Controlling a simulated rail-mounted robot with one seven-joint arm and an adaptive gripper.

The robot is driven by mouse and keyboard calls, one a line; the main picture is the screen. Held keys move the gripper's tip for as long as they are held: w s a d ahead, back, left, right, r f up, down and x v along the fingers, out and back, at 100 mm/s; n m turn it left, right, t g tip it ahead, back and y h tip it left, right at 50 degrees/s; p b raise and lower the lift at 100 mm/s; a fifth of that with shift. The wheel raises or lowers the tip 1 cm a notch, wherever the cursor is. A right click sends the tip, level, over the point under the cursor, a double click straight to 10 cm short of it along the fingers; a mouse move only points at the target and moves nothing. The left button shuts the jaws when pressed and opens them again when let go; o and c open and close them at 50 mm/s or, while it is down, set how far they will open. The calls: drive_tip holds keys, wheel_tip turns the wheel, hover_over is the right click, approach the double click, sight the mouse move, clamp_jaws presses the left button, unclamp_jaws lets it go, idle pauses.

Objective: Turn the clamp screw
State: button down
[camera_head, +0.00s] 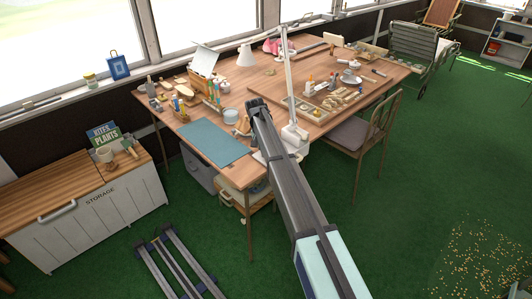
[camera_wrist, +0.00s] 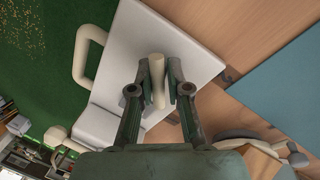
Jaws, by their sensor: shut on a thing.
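In the wrist view my gripper (camera_wrist: 158,70) is shut on a cream, rounded peg (camera_wrist: 157,66), which I take to be the clamp screw. The peg stands between the two dark fingers, against a pale grey block (camera_wrist: 130,35) that lies over the wooden table's edge. The left finger hides part of the peg. A cream bent handle (camera_wrist: 88,45) sticks out from the block's left side. In the head view my arm hides the fingers and the peg; only a little of a white body shows beside the arm at the table's near edge.
The wooden table (camera_head: 241,84) carries a blue-green mat (camera_head: 210,142), a white lamp (camera_head: 294,138) with an upright arm, a tray of small parts (camera_head: 310,104) and jars. A chair (camera_head: 368,135) stands at the right. A storage cabinet (camera_head: 90,215) stands at the left. Green floor is open at the right.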

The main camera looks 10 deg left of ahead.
drive_tip(key=shift+f+m+g, duration=0.1)
drive_tip(key=shift+m+g, duration=0.2)
drive_tip(key=shift+m, duration=0.9)
drive_tip(key=shift+s, duration=0.1)
drive_tip(key=c, duration=1.1)
unclamp_jaws()
drive_tip(key=shift+v, duration=6)
drive_tip(key=shift+d, duration=0.1)
drive_tip(key=shift+c, duration=0.5)
